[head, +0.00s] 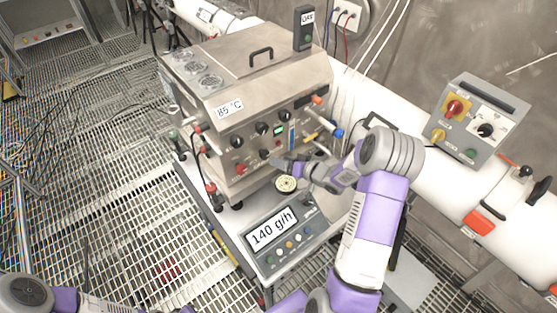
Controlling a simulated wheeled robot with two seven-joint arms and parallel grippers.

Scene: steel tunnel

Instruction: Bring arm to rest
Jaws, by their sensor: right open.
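My right arm (374,215), purple, white and grey, rises from the bottom and bends left at the wrist. My right gripper (284,168) is open at the front of a steel apparatus (250,85), near its lower knobs. I see nothing held in it. I cannot tell whether its fingers touch the apparatus. A round yellowish dial or disc (286,184) lies just below the fingers. Part of my left arm (28,292) shows at the bottom left corner; its gripper is out of view.
A grey control box (468,118) with red and black knobs sits on a white pipe (440,180) at the right.

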